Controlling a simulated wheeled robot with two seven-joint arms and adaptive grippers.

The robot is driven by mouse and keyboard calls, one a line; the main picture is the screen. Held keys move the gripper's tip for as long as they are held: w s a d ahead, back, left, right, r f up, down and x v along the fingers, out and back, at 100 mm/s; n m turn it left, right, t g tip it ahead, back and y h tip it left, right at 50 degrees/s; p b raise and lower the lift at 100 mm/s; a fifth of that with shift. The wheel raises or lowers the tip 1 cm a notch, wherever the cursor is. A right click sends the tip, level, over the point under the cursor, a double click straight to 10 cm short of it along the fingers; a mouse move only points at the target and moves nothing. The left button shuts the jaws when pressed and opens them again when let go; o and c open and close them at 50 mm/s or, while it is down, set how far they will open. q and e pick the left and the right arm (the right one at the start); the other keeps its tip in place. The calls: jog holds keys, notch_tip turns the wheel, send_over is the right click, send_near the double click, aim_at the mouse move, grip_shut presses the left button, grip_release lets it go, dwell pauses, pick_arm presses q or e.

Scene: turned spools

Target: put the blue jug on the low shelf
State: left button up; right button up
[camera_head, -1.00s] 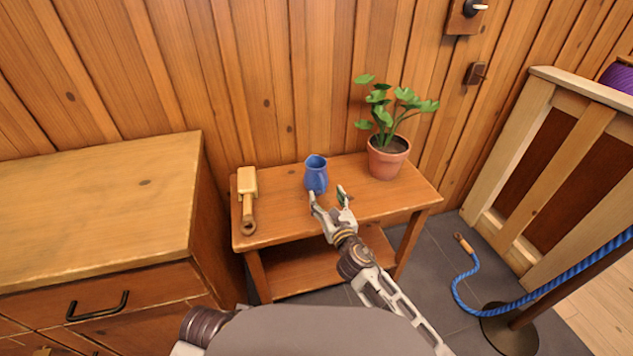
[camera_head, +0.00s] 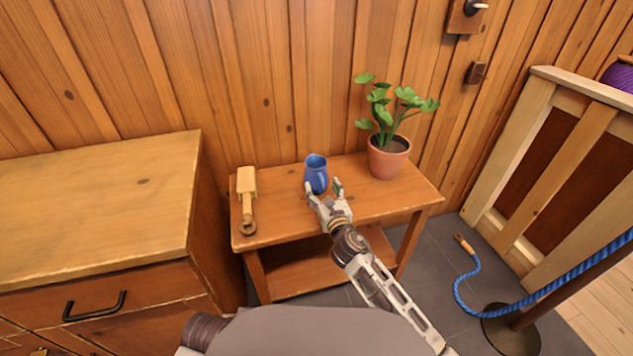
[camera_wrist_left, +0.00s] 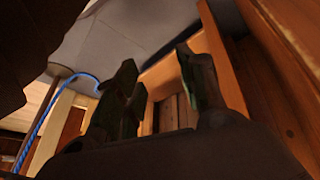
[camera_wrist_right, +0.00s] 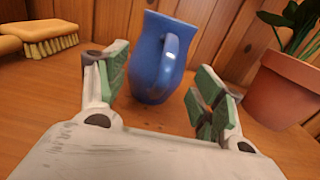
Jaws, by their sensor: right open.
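The blue jug (camera_head: 316,178) stands upright on the top of the small wooden side table (camera_head: 280,215), near the middle. The low shelf (camera_head: 310,277) is the board under that top; its visible part looks bare, and my right arm hides some of it. My right gripper (camera_head: 324,190) is open and empty just in front of the jug. In the right wrist view the jug (camera_wrist_right: 152,75) is beyond and between the fingertips, its handle towards the right finger. My left gripper (camera_wrist_left: 158,85) shows dark in the left wrist view, fingers apart with nothing between them.
A wooden brush (camera_head: 247,185) lies left of the jug. A potted plant (camera_head: 387,158) stands to its right at the back. A wooden cabinet (camera_head: 95,200) is at the left. A blue rope (camera_head: 560,285) and its post stand at the right.

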aim_at(318, 181)
jog(key=shift+b+x, duration=0.3)
jog(key=shift+x, duration=0.8)
jog(key=shift+w+a, duration=0.15)
jog(key=shift+w, duration=0.1)
pick_arm(q)
jog(key=f, duration=0.3)
jog(key=shift+s+d, duration=0.1)
jog(key=shift+d, duration=0.15)
jog(key=shift+r, duration=0.2)
pick_arm(e)
grip_shut()
jog(key=shift+r, duration=0.1)
